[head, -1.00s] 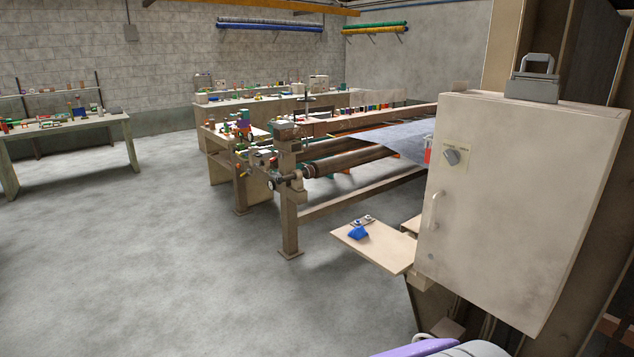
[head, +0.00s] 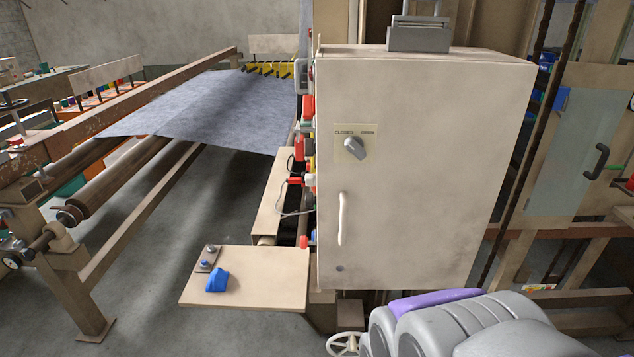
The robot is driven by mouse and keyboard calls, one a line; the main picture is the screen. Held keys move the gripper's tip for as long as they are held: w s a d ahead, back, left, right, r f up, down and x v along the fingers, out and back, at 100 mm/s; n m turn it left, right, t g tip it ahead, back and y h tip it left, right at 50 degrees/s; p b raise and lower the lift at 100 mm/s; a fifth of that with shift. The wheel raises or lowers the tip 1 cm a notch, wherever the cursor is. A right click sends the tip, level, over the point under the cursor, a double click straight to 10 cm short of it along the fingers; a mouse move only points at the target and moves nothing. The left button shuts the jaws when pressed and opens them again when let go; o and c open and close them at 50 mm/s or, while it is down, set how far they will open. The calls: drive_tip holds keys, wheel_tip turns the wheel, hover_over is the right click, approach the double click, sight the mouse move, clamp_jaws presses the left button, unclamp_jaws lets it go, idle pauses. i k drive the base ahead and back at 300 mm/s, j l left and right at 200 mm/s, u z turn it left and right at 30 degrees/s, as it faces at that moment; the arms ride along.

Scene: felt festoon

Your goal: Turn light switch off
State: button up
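A beige cabinet (head: 430,190) stands right of centre in the head view. A grey rotary knob (head: 354,148) sits on a plate on its front, with small lettering that seems to read "closed" and "open". A white vertical handle (head: 343,218) is below the knob. I cannot make out a plain wall light switch.
A machine frame with rollers (head: 110,180) and a grey felt sheet (head: 215,108) fills the left. The low shelf (head: 270,290) juts out beside the cabinet, with a blue object (head: 216,281) on it. Floor is clear at lower left.

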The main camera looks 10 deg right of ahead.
sight(310, 180)
drive_tip(key=i+j+z, duration=0.2)
drive_tip(key=j, duration=0.2)
drive_tip(key=j+z, duration=0.25)
drive_tip(key=j, duration=0.2)
drive_tip(key=i+j+u, duration=0.25)
drive_tip(key=i+j, duration=0.2)
drive_tip(key=i+j+u, duration=0.2)
drive_tip(key=i, duration=0.3)
drive_tip(key=j, duration=0.1)
